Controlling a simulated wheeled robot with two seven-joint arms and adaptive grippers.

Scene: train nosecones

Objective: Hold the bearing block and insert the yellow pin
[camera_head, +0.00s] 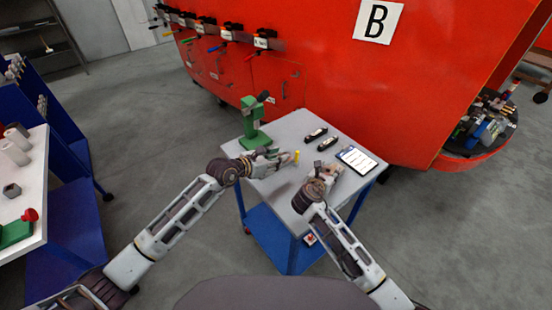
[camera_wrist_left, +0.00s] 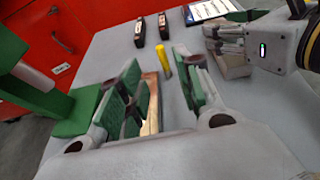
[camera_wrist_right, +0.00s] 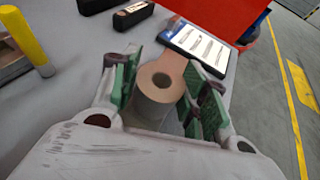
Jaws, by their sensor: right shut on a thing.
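The yellow pin (camera_head: 297,156) stands upright on the grey table. It also shows in the left wrist view (camera_wrist_left: 165,60) and at the upper left of the right wrist view (camera_wrist_right: 28,38). My left gripper (camera_head: 285,157) is open, with its green-padded fingertips (camera_wrist_left: 158,60) on either side of the pin as seen from that wrist; I cannot tell whether they touch it. A copper-coloured strip (camera_wrist_left: 151,100) shows beside its left finger. My right gripper (camera_head: 325,172) is shut on the bearing block (camera_wrist_right: 158,82), a grey part with a tan ring face and round hole.
A green press-like stand (camera_head: 253,125) is at the table's (camera_head: 292,122) back left. Two dark blocks (camera_head: 315,135) (camera_head: 327,144) lie behind the pin. A tablet or sheet (camera_head: 357,159) lies at the right. A red body (camera_head: 330,70) rises behind the table.

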